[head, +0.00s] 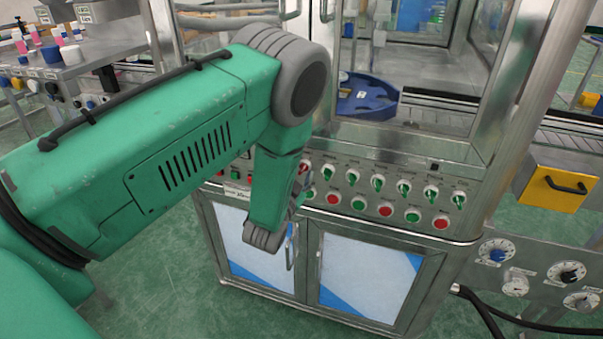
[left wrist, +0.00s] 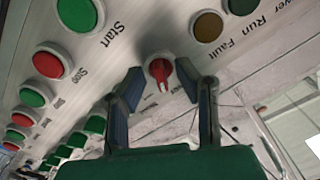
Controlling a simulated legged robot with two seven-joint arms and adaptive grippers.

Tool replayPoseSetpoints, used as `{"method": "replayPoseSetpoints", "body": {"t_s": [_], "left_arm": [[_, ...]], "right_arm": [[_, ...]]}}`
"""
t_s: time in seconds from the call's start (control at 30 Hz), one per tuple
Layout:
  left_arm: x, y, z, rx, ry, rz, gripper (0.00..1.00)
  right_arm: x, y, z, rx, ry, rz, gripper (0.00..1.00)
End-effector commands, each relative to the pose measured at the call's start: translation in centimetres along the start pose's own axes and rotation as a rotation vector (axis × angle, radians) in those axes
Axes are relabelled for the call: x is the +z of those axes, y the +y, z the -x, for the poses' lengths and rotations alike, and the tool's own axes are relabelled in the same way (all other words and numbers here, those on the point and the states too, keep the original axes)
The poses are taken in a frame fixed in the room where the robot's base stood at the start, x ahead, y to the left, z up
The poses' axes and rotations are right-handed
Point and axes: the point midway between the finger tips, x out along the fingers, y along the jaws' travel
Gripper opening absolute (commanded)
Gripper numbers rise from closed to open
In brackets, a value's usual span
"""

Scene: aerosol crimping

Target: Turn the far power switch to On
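The red power switch (left wrist: 160,70) is a small rotary knob on a round plate, on the slanted metal panel. In the left wrist view it sits between the two fingertips of my left gripper (left wrist: 156,78). The fingers are apart, one on each side of the knob, and I cannot tell whether they touch it. In the head view a red knob (head: 303,167) shows at the right edge of my left arm, and my left gripper (head: 300,187) is mostly hidden behind its own wrist. The switch's On/Off lettering is not readable. My right gripper is not in view.
A row of green rotary switches (head: 378,182) runs right of the red knob, above green and red push buttons (head: 385,211). Start and Stop buttons and indicator lamps (left wrist: 208,26) lie close to the gripper. Cabinet doors (head: 365,275) are below, and a glazed metal frame rises behind.

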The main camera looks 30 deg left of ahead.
Motion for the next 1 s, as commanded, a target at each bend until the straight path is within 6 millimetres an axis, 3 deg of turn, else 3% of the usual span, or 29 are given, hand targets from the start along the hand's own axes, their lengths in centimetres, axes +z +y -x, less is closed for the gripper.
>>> {"method": "replayPoseSetpoints", "body": {"t_s": [0.17,0.6,0.8,1.0], "left_arm": [[0.2,0.1,1.5,0.003,-0.005,0.0,0.28],[0.1,0.2,10.1,0.003,-0.003,-0.001,0.28],[0.1,0.2,11.7,0.001,0.0,0.0,0.28],[0.1,0.2,11.8,0.001,0.0,0.0,0.28]], "right_arm": [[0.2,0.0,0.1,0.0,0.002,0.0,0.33],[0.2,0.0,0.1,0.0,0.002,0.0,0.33],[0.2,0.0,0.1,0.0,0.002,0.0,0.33],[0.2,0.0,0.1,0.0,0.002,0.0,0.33]]}}
